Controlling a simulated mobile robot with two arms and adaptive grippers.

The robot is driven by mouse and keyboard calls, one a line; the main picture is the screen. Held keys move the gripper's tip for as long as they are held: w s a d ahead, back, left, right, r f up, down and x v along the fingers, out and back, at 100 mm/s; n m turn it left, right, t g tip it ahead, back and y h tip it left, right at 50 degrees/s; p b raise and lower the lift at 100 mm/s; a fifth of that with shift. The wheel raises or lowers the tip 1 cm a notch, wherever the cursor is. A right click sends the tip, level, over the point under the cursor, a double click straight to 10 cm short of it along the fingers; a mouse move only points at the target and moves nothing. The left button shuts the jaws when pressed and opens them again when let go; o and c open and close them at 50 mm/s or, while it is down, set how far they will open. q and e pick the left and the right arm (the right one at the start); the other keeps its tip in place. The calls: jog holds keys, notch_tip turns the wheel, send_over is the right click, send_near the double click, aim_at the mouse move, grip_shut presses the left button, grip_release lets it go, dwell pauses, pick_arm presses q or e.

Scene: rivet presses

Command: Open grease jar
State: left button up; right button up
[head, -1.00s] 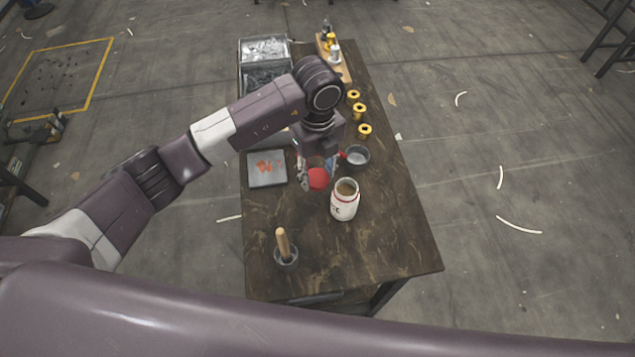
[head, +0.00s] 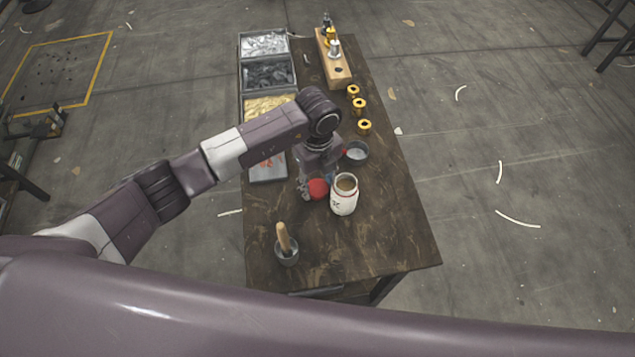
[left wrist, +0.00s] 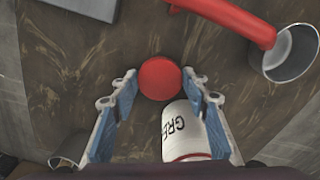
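The grease jar (head: 343,203) is a white jar standing upright on the table. Its top is open and brown grease shows inside. Its lettered side shows in the left wrist view (left wrist: 188,137), close beside my right-hand finger there. The round red lid (head: 317,189) is off the jar, to its left. In the left wrist view the lid (left wrist: 160,78) sits between the fingertips of my left gripper (left wrist: 160,80), with both blue pads at its edges. I cannot tell whether the lid touches the tabletop. My right gripper is not in view.
On the dark wooden table (head: 370,250) stand a small pot with a red handle (head: 356,153), a cup with a wooden-handled tool (head: 285,250), several yellow spools (head: 360,105), parts bins (head: 268,73) and a wooden block (head: 335,70). The table's front right is clear.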

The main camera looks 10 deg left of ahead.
aim_at(318, 188)
pick_arm(q)
jog(key=o, duration=0.3)
jog(key=shift+r, duration=0.1)
jog(key=shift+r, duration=0.3)
notch_tip(318, 188, up, 12)
jog(key=shift+f+b, duration=0.2)
jog(key=shift+b, duration=0.8)
jog(key=shift+s+f, duration=0.1)
